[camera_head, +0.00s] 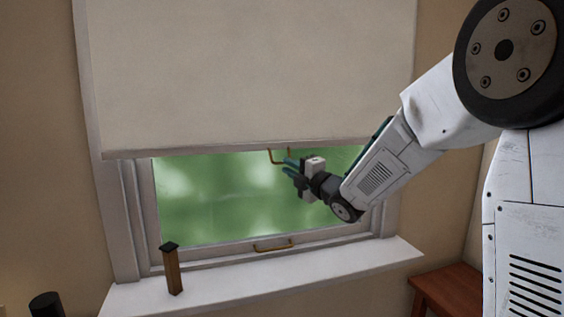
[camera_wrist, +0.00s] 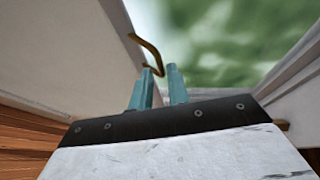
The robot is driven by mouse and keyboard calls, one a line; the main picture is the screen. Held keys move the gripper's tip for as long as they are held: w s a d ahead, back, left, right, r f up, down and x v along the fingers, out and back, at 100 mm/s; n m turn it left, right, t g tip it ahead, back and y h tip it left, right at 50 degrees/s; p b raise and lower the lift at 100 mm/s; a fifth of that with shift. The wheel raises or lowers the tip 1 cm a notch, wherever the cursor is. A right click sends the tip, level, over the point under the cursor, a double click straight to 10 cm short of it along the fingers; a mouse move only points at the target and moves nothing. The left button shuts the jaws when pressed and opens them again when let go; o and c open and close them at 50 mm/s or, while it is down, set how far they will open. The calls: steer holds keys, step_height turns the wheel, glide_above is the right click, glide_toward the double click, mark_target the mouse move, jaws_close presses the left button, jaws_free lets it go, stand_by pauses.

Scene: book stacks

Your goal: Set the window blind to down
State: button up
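The window blind (camera_head: 250,70) is a cream sheet that covers the upper part of the window, with its bottom edge a little above mid-picture in the head view. A brass pull handle (camera_head: 272,156) hangs from that edge, and it also shows in the wrist view (camera_wrist: 150,46). My gripper (camera_head: 289,167) is beside the lower right part of this handle. In the wrist view, its two teal fingers (camera_wrist: 159,80) stand apart with a gap between them. The handle is at their tips; I cannot tell whether they touch.
A second brass handle (camera_head: 273,246) is on the window's lower frame. A brown post with a dark top (camera_head: 173,272) stands on the white sill (camera_head: 230,288). A dark cylinder (camera_head: 47,305) is at the lower left, and a reddish wooden table (camera_head: 455,290) is at the lower right.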

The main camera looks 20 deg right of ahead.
steer(key=x, duration=0.6)
jaws_close()
step_height(320, 180, down, 27)
stand_by(0.4)
jaws_free()
steer(key=shift+v, duration=4)
steer(key=shift+o, duration=0.3)
